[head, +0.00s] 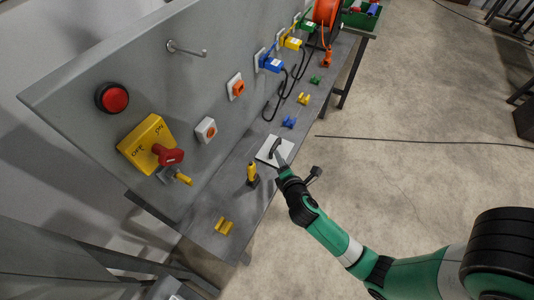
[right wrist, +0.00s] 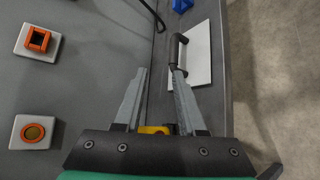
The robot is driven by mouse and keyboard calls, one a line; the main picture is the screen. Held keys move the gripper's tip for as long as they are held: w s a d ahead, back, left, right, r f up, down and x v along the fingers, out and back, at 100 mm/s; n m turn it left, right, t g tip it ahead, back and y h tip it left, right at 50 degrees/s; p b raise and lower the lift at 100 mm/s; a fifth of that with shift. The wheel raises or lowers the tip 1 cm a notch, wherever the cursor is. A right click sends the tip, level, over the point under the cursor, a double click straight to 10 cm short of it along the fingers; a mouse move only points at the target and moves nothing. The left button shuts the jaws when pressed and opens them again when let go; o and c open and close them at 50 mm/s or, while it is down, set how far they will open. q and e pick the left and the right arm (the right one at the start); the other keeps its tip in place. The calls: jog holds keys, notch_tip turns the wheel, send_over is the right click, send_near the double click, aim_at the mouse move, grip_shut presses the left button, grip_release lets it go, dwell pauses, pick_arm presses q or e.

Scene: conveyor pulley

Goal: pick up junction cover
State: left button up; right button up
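The junction cover (head: 265,155) appears to be the white flat plate with a black bar handle (head: 275,146), lying on the grey bench ledge. In the right wrist view the plate (right wrist: 202,55) lies ahead and to the right, with its handle (right wrist: 178,50) along its left side. My right gripper (head: 282,158) is over the near side of the plate. In the right wrist view my right gripper (right wrist: 161,71) is open with nothing held between its fingertips. Its right fingertip overlaps the near end of the handle; contact cannot be told. My left gripper is not in view.
A yellow-handled tool (head: 252,174) stands near the plate, and a yellow block (head: 224,226) lies nearer. Blue, yellow and green pieces lie farther along the ledge, including a blue one (head: 289,122). The upright panel (head: 190,90) with switches and plugs borders the ledge.

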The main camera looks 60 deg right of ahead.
aim_at(276, 147)
jog(key=shift+s+d+f+b, duration=0.1)
jog(key=shift+s+f+b, duration=0.1)
jog(key=shift+s+f, duration=0.3)
jog(key=shift+s+d+f+b, duration=0.1)
jog(key=shift+s+f+b, duration=0.1)
jog(key=shift+f, duration=0.5)
jog(key=shift+w, duration=0.3)
jog(key=b+x, duration=0.2)
jog(key=x, duration=0.4)
jog(key=shift+d, duration=0.25)
jog(key=shift+w+d+f+b, duration=0.2)
jog(key=shift+f+b, duration=0.1)
jog(key=shift+b, duration=0.1)
jog(key=b+x, duration=0.2)
jog(key=x, duration=0.2)
jog(key=shift+s+d+f, duration=0.1)
jog(key=shift+d, duration=0.15)
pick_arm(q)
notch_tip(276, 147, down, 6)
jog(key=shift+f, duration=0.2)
pick_arm(e)
grip_shut()
